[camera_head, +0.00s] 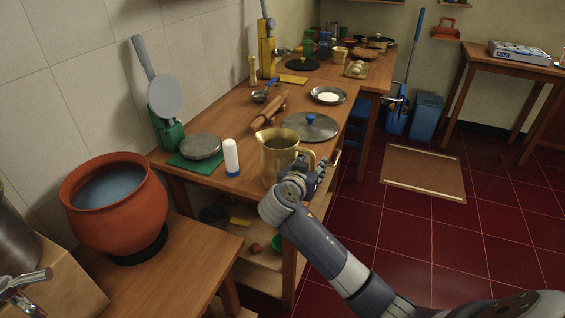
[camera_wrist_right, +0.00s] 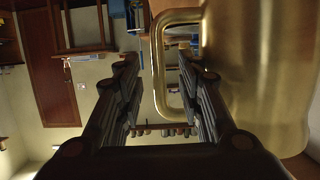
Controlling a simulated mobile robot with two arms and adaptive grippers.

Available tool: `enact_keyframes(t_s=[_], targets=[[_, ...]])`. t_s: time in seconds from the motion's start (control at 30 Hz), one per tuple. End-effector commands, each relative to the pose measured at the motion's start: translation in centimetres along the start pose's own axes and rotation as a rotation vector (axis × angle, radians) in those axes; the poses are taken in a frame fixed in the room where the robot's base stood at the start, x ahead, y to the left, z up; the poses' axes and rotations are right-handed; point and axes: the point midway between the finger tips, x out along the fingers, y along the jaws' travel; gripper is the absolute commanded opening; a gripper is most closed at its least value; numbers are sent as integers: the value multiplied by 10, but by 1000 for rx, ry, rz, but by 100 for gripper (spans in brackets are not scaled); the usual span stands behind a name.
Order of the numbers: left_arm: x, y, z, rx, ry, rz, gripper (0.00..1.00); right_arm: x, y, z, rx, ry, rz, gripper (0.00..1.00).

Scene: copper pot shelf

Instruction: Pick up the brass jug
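The brass jug (camera_head: 277,158) stands upright near the front edge of the wooden counter in the head view, its handle facing right. In the right wrist view the jug's body (camera_wrist_right: 262,75) fills the right side, and its loop handle (camera_wrist_right: 158,65) lies in the gap between my fingers. My right gripper (camera_head: 314,172) is open at the handle, beside the body. In the wrist view the right gripper (camera_wrist_right: 156,72) has one finger on the outer side of the handle and the other over the loop opening. Contact cannot be told. My left gripper is not in view.
A large orange pot (camera_head: 115,212) is on the nearer table. Open red-tiled floor (camera_head: 420,235) lies to the right.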

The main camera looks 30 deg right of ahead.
Motion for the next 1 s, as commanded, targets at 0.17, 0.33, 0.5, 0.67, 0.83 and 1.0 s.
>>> enact_keyframes(t_s=[0.17,0.33,0.5,0.67,0.83,1.0], targets=[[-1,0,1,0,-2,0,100,12,0,0,0,-1,0,35],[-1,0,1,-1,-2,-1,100,12,0,1,0,-1,-1,35],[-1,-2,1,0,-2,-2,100,12,0,1,0,-1,0,0],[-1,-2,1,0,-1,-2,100,12,0,1,0,-2,0,0],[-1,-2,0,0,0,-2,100,11,0,-3,6,5,-2,0],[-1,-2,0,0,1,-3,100,11,0,-3,6,5,-2,0]])
